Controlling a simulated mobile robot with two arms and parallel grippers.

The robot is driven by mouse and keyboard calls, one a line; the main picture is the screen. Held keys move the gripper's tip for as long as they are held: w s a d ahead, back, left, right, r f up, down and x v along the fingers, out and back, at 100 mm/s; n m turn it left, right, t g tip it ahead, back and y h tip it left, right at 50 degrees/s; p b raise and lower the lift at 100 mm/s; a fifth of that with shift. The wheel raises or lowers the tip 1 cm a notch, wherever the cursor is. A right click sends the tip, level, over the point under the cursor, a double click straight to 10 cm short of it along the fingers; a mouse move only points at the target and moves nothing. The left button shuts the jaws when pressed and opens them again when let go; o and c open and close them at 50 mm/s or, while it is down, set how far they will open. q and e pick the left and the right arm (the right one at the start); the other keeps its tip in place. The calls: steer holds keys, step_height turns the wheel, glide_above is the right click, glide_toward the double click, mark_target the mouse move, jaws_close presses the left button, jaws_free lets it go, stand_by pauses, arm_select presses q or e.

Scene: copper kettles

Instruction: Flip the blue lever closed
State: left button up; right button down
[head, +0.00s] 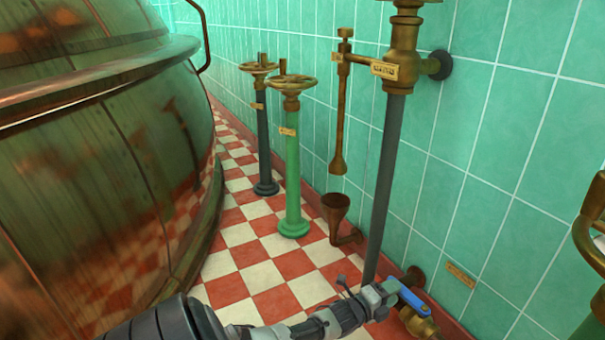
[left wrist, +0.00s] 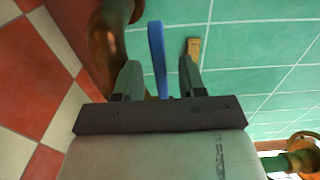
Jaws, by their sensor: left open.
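The blue lever (head: 413,300) sits on a brass valve (head: 420,323) low by the tiled wall, at the bottom right of the head view. My left arm reaches in from the bottom, and my left gripper (head: 396,294) is at the lever. In the left wrist view the blue lever (left wrist: 157,50) stands as a narrow strip between the two open fingers of my left gripper (left wrist: 160,80). A small gap shows on either side of it near the tips. The lever's lower end is hidden behind the gripper body. My right gripper is not in view.
A dark vertical pipe (head: 385,170) and a copper funnel (head: 336,207) stand close beside the arm. A green handwheel post (head: 292,175) and a dark one (head: 264,135) stand farther back. A large copper kettle (head: 90,190) fills the left. Checkered floor (head: 240,255) lies between.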

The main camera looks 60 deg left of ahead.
arm_select(q)
steer(key=s+d+r+n+g+p, duration=0.3)
steer(key=s+n+g+p, duration=0.1)
steer(key=s+p, duration=0.7)
steer(key=s+d+r+n+g+y+p, duration=0.1)
steer(key=s+d+r+n+g+p, duration=0.2)
steer(key=s+p, duration=0.9)
steer(key=s+d+r+n+g+p, duration=0.3)
steer(key=s+p, duration=0.8)
steer(key=p, duration=0.8)
steer(key=r+n+g, duration=0.1)
steer(key=n+g, duration=0.1)
steer(key=shift+s+d+r+n+y, duration=0.2)
steer(key=shift+s+r+n+y, duration=0.1)
steer(key=shift+s, duration=0.1)
